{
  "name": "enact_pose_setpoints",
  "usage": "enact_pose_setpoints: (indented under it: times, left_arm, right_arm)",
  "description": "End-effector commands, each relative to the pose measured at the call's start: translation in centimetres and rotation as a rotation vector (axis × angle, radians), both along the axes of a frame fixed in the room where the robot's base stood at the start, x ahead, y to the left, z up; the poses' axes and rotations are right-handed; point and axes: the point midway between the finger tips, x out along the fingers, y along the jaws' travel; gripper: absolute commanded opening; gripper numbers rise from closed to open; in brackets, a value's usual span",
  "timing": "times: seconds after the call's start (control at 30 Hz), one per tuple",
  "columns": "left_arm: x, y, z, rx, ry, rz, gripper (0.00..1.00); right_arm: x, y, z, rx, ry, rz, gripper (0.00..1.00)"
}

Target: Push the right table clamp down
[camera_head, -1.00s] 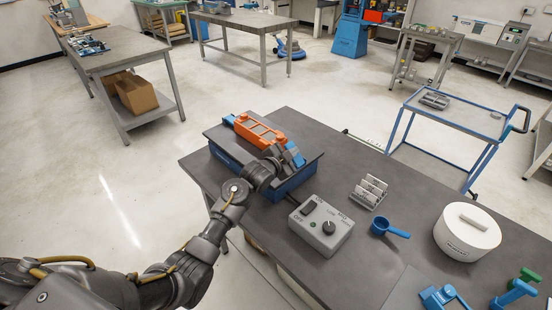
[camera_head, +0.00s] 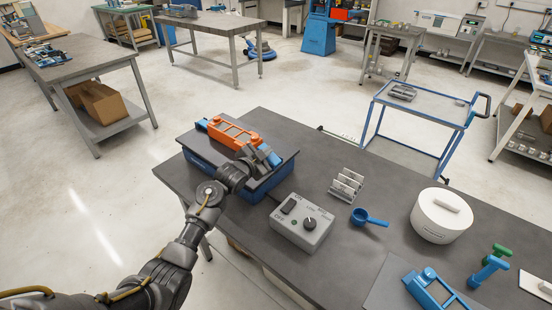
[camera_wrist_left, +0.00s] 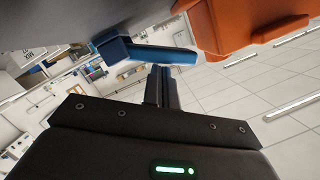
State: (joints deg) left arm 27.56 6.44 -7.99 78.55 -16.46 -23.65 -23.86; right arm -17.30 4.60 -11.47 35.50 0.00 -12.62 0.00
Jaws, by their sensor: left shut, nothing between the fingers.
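An orange frame (camera_head: 233,134) lies on a dark plate over a blue base (camera_head: 200,155) at the left end of the table. A blue clamp (camera_head: 268,155) sits at the frame's right end, and another blue piece (camera_head: 202,125) at its left end. My left gripper (camera_head: 251,154) is right beside the right blue clamp and partly covers it. In the left wrist view, the shut, empty fingers (camera_wrist_left: 161,88) point at a blue bar (camera_wrist_left: 160,54), with the orange part (camera_wrist_left: 238,30) to the right. Contact cannot be told. My right gripper is not in view.
On the table (camera_head: 335,232) are a grey control box (camera_head: 302,222), a slotted grey rack (camera_head: 346,186), a blue scoop (camera_head: 368,217), and a white round container (camera_head: 441,216). A blue clamp-like fixture (camera_head: 430,285) lies at the front right. A blue cart (camera_head: 420,105) stands behind.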

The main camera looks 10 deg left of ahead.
Motion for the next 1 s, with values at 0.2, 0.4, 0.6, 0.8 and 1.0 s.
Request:
enact_pose_setpoints:
  times: [0.2, 0.4, 0.6, 0.8, 1.0]
  left_arm:
    - [-0.2, -0.8, 2.0, -0.001, -0.001, -0.001, 0.00]
    - [-1.9, -1.4, 3.3, 0.002, -0.001, 0.000, 0.00]
    - [-5.6, -0.1, 4.2, 0.002, -0.002, -0.001, 0.00]
    - [-8.4, 0.9, 5.0, 0.001, -0.002, -0.002, 0.00]
    - [-9.7, 1.3, 5.5, 0.002, -0.001, -0.002, 0.00]
  right_arm:
    - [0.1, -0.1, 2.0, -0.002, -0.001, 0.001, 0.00]
    - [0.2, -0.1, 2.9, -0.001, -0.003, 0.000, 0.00]
    - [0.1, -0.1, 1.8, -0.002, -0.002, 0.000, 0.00]
    - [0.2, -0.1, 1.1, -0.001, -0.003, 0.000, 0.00]
    - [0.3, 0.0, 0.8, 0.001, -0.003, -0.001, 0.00]
